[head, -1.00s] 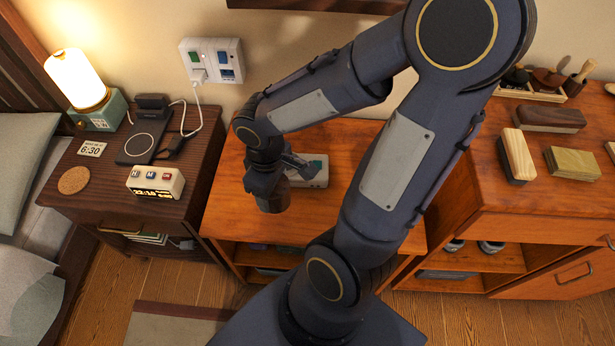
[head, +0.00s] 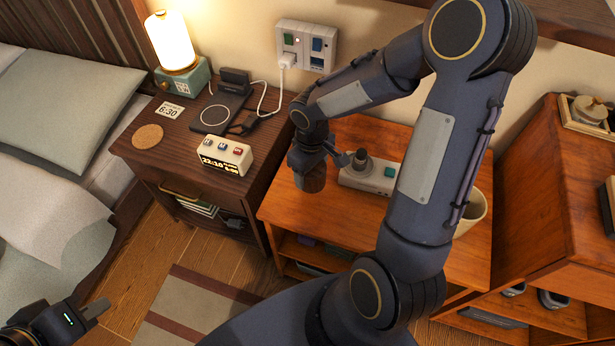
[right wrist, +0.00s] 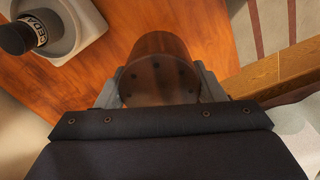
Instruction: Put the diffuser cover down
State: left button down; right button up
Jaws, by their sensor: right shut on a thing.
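The diffuser cover, a dark brown wooden cylinder (head: 311,180), is in my right gripper (head: 312,166). In the right wrist view the cover (right wrist: 158,72) sits between the two fingers (right wrist: 160,90), with small holes in its end face. The cover is upright over the left part of the orange wooden table (head: 350,220); I cannot tell whether it touches the top. A white diffuser base (head: 376,179) with a dark bottle (head: 361,159) stands to its right, apart from it. My left gripper (head: 96,309) is at the lower left; its jaw opening is unclear.
A dark nightstand (head: 150,165) at the left holds a lamp (head: 172,50), a clock (head: 224,156), a charging pad (head: 214,116) and a cork coaster (head: 148,136). A cream cup (head: 474,212) stands at the table's right. The table front beside the cover looks clear.

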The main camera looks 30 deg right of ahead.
jog(key=w+f, duration=0.2)
jog(key=shift+w+f, duration=0.15)
jog(key=shift+f, duration=0.25)
jog(key=shift+f+b, duration=0.4)
jog(key=shift+f, duration=1.1)
jog(key=shift+f, duration=0.2)
jog(key=o, duration=1)
jog(key=shift+r, duration=0.1)
jog(key=shift+r, duration=0.1)
